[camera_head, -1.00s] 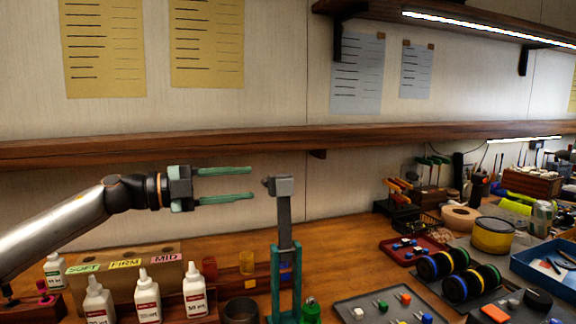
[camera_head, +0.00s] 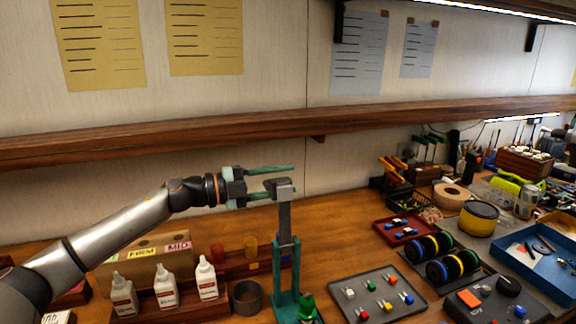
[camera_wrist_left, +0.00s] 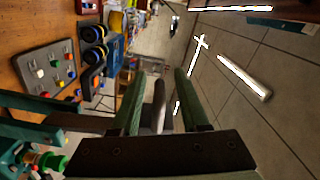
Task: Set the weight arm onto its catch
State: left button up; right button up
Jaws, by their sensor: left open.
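The weight arm (camera_head: 284,215) is a grey bar standing nearly upright out of a teal stand (camera_head: 286,290), with a grey block at its top. My left gripper (camera_head: 280,181) comes in from the left at the height of that block. Its teal fingers are open, one above and one low beside the block. In the left wrist view, a grey rod (camera_wrist_left: 159,100) stands between the two open fingers, with gaps at the sides. The teal stand (camera_wrist_left: 15,150) shows there at lower left. I cannot make out the catch. My right gripper is not in view.
White bottles (camera_head: 166,287) in a wooden rack stand left of the stand. A grey tray (camera_head: 380,293) with small coloured parts lies to its right, with black wheels (camera_head: 452,266) beyond. A wooden shelf (camera_head: 200,133) runs along the wall above the gripper.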

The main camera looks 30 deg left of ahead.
pick_arm(q)
jog(key=shift+x, duration=0.8)
grip_shut()
jog(key=shift+r, duration=0.1)
dwell(0.9)
